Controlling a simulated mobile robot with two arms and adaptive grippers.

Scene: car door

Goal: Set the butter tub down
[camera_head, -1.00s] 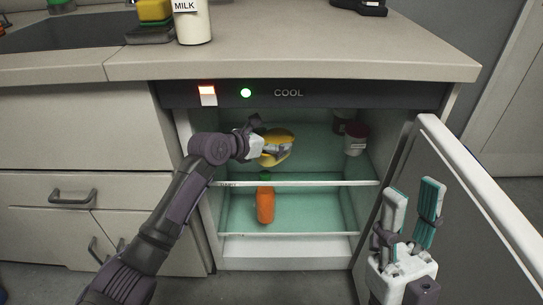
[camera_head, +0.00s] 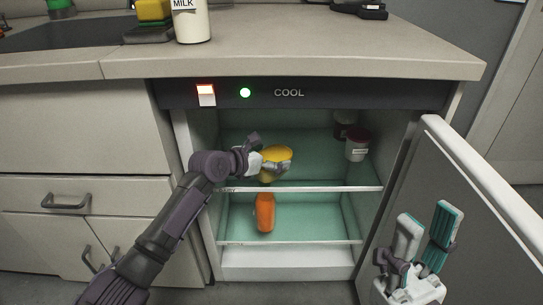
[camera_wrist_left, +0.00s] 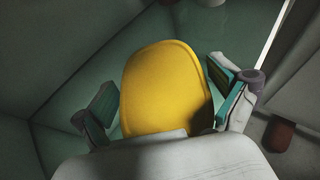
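The butter tub (camera_head: 275,161) has a yellow lid and is inside the open fridge, over the front part of the upper shelf, looking roughly level. I cannot tell for certain whether its base touches the shelf. My left gripper (camera_head: 266,157) reaches in from the left, with its fingers around the tub. My right gripper (camera_head: 425,236) is open and empty before the fridge door.
A white jar with a dark lid (camera_head: 357,147) and another dark-lidded container stand at the right of the upper shelf (camera_head: 325,188). An orange item (camera_head: 265,212) is on the lower level. The open door (camera_head: 490,200) bounds the right. The upper shelf's middle right is clear.

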